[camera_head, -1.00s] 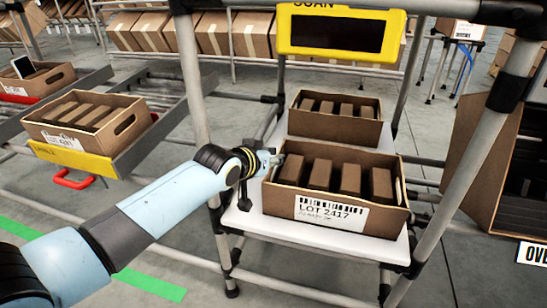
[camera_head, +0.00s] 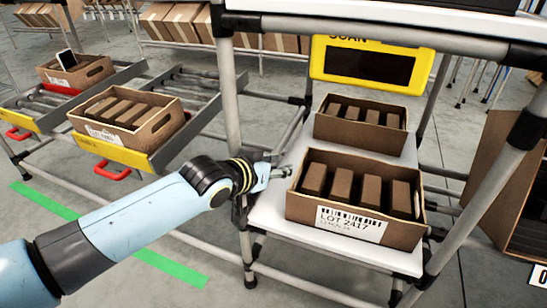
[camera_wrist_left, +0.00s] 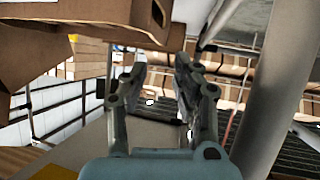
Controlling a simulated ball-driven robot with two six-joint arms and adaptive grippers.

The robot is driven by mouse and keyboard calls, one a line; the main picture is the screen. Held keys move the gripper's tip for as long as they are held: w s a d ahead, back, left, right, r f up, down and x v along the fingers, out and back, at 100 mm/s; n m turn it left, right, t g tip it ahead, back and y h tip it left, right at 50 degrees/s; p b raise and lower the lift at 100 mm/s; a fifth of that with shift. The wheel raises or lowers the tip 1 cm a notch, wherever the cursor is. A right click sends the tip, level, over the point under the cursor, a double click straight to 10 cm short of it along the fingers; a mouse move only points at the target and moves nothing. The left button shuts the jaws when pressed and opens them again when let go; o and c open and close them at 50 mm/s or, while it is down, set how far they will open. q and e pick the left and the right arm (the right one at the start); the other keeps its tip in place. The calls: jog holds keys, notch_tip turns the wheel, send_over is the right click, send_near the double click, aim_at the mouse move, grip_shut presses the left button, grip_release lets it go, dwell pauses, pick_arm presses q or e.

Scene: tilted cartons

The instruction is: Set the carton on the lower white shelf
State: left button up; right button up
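An open brown carton (camera_head: 303,208) with a LOT 2417 label holds several brown boxes. It rests on the tilted lower white shelf (camera_head: 272,222), near the front edge. My left gripper (camera_head: 283,172) is just left of this carton and looks apart from its left wall. In the left wrist view the fingers of the left gripper (camera_wrist_left: 157,85) are spread, with nothing between them. Brown cardboard (camera_wrist_left: 75,35) fills the upper left of that view; I cannot tell which carton it is. My right gripper is not in view.
A second carton (camera_head: 340,133) of boxes stands behind on the same white surface. A yellow scan display (camera_head: 370,62) hangs above. Grey frame posts (camera_head: 232,110) flank the shelf. Another carton (camera_head: 150,132) sits on a roller rack at left. A large brown carton (camera_head: 492,150) is at right.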

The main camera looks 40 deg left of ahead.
pick_arm(q)
jog(key=s+d+f+m+g, duration=0.1)
jog(key=s+f+g, duration=0.3)
jog(key=s, duration=0.7)
jog(key=s+d+f+g, duration=0.1)
jog(key=s+f+g, duration=0.3)
jog(key=s+f, duration=0.3)
jog(key=s+d+f+m+g, duration=0.1)
jog(key=s+f+g, duration=0.3)
jog(key=s, duration=1.2)
jog(key=shift+f+m, duration=0.3)
jog(key=shift+f, duration=0.4)
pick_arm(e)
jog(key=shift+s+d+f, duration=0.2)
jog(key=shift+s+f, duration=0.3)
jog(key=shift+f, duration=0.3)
pick_arm(q)
jog(key=shift+a+p, duration=0.1)
jog(key=shift+p, duration=0.3)
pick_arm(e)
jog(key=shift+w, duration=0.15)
